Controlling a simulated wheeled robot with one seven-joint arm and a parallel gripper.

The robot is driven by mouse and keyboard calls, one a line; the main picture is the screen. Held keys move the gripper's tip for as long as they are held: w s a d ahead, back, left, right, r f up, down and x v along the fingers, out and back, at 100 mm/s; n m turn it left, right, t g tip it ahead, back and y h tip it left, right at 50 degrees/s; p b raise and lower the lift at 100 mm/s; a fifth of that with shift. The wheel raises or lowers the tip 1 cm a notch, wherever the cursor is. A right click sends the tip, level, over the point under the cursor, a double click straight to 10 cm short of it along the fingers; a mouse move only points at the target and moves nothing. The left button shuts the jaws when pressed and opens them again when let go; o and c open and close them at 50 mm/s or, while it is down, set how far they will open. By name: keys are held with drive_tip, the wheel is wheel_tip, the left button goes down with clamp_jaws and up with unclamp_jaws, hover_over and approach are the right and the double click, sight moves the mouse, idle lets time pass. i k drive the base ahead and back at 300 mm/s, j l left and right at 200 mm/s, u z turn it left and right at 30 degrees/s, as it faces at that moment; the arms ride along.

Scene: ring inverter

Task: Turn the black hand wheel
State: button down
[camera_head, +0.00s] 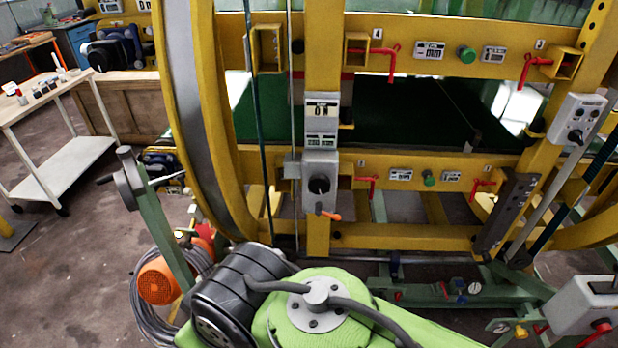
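I cannot tell for certain which part is the black hand wheel. A dark grey wheel-like disc (129,180) with a crank handle sits on top of a slanted green post at the left, beside the big yellow ring. A small round black knob (319,184) sits on a grey box on the middle yellow upright, with an orange-tipped lever just below it. Another small black knob (575,137) is on a grey control box at the right. My gripper does not show, and no contact with any of these can be seen.
The yellow ring frame (400,236) fills the middle, with red levers (389,62) and green knobs on its beams. An orange motor (158,281) and coiled grey hose stand at the lower left. A white table (45,95) is at the far left, with bare floor (85,235) before it.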

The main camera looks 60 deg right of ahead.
sight(318, 183)
drive_tip(key=z, duration=2)
drive_tip(key=l+u, duration=0.15)
drive_tip(key=l, duration=0.3)
drive_tip(key=k+l+u, duration=0.1)
drive_tip(key=l, duration=0.3)
drive_tip(key=l+u, duration=0.15)
drive_tip(key=l, duration=0.3)
drive_tip(key=k+l+u, duration=0.1)
drive_tip(key=l, duration=0.3)
drive_tip(key=k+l+u, duration=0.15)
drive_tip(key=l, duration=0.25)
drive_tip(key=k+l+u, duration=0.1)
drive_tip(key=l, duration=0.3)
drive_tip(key=k+l+u, duration=0.15)
drive_tip(key=l, duration=0.25)
